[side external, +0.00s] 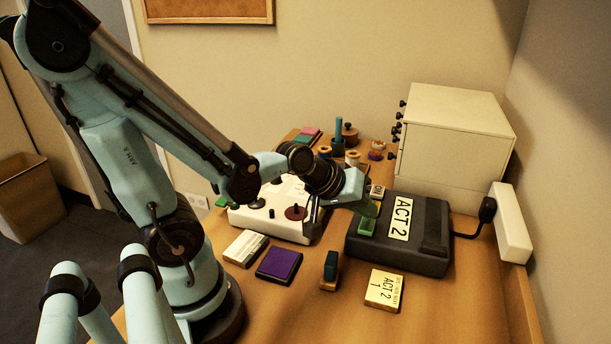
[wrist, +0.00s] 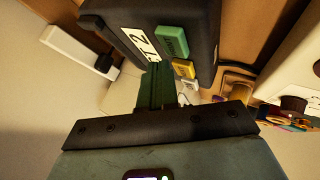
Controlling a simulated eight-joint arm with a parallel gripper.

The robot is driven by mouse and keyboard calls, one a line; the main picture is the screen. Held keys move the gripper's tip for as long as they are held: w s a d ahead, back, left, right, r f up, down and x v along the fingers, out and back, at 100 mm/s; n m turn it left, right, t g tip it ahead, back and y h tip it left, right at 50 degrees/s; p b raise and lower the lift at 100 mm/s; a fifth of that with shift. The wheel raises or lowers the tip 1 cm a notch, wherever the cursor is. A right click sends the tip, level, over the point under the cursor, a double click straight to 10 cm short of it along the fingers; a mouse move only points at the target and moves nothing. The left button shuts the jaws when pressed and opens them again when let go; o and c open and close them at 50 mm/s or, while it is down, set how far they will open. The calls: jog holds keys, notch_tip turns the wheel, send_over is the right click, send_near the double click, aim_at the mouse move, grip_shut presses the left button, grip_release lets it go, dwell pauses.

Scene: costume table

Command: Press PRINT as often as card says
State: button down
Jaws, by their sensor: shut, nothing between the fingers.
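The dark grey label device (side external: 420,248) with an "ACT 2" label (side external: 400,218) sits on the table. Its green key (side external: 367,227) is at the near left of its top; the wrist view shows this green key (wrist: 172,41), a yellow key (wrist: 184,69) and a pale key (wrist: 188,87) in a row. Their lettering is too small to read surely. My gripper (side external: 371,208) is shut and empty, its green fingers (wrist: 157,70) over the key row; contact cannot be told. A cream card (side external: 384,289) lies in front, reading "ACT 2" and apparently "1"; its top line is illegible.
A white machine with knobs (side external: 270,213) stands left of the device. A purple pad (side external: 279,265), a pale box (side external: 245,248) and a stamp (side external: 330,270) lie in front. A cream drawer cabinet (side external: 455,140) stands behind; a white bar (side external: 511,223) lines the right edge.

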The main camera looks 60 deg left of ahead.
aim_at(362, 225)
jog(key=shift+f, duration=0.15)
jog(key=shift+f, duration=0.3)
jog(key=shift+f, duration=0.45)
dwell(0.9)
jog(key=shift+r, duration=0.9)
jog(key=shift+r, duration=2.5)
